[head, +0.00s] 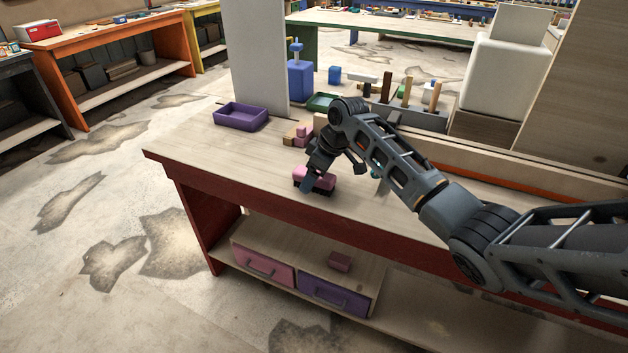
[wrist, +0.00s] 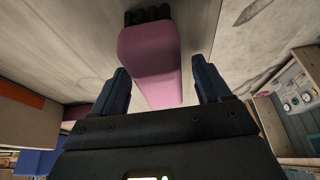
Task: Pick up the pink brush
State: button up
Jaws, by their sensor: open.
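The pink brush (head: 322,174), a pink block with dark bristles beneath, sits on the wooden workbench top near its front edge. My gripper (head: 314,181) is low over it, and one blue finger shows in front of the brush. In the wrist view the brush (wrist: 150,62) lies between the two spread fingers of my gripper (wrist: 160,78), its dark bristles at the top. Gaps show beside the fingers, so it looks ungripped. The far finger is hidden in the head view.
Small pink and tan blocks (head: 298,135) lie just behind the brush. A purple tray (head: 240,117) stands at the back left, a green tray (head: 321,102) behind. A tool rack (head: 415,116) lines the back. The bench top's left front is clear.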

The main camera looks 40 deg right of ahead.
jog(key=shift+c, duration=0.3)
jog(key=c, duration=1.1)
